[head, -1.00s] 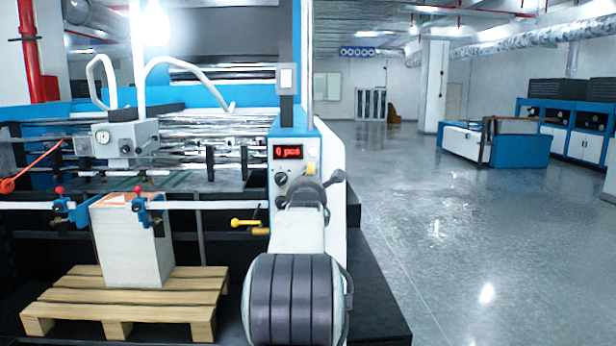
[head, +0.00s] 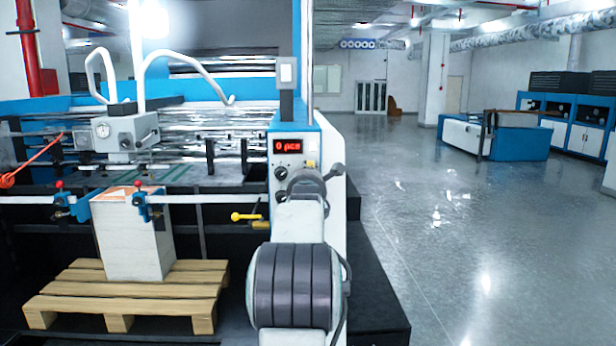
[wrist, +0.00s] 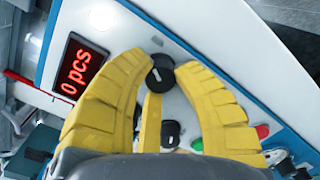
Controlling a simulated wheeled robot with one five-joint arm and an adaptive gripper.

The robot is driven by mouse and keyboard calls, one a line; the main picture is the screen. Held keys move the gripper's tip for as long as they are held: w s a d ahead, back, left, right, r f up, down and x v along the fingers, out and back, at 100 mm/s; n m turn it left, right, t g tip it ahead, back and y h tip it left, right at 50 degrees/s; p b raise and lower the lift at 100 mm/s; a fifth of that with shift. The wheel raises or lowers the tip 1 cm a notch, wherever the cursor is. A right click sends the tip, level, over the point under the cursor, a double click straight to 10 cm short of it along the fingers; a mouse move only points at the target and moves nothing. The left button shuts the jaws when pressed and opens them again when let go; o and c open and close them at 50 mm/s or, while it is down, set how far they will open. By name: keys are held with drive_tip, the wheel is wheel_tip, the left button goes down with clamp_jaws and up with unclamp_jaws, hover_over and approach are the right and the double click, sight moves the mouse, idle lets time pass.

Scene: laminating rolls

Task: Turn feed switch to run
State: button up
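The machine's control panel shows a red "0 pcs" display (head: 288,146), also in the wrist view (wrist: 79,73). Two black rotary knobs sit on it. One knob (wrist: 161,75) lies between the tips of my gripper's yellow fingers (wrist: 163,68); its white mark is visible. The other knob (wrist: 171,133) lies lower, between the fingers but away from the tips. No label shows which is the feed switch. The fingertips are close to the first knob's sides; I cannot tell whether they touch it.
A green button (wrist: 197,145) and a red button (wrist: 262,131) lie beside the right finger. A yellow-handled lever (head: 247,216) sticks out left of the panel. A stack (head: 133,240) stands on a wooden pallet (head: 120,296). Open floor (head: 450,230) lies to the right.

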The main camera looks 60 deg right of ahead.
clamp_jaws()
drive_tip(key=shift+m+b, duration=0.3)
drive_tip(key=shift+b, duration=0.1)
drive_tip(key=shift+r+m+b, duration=0.1)
drive_tip(key=shift+m+b, duration=2.5)
drive_tip(key=shift+b, duration=0.45)
drive_tip(key=o, duration=0.7)
unclamp_jaws()
drive_tip(key=shift+a, duration=0.1)
drive_tip(key=v, duration=1.1)
drive_tip(key=shift+s+a, duration=0.2)
drive_tip(key=shift+a, duration=0.15)
drive_tip(key=shift+r, duration=0.1)
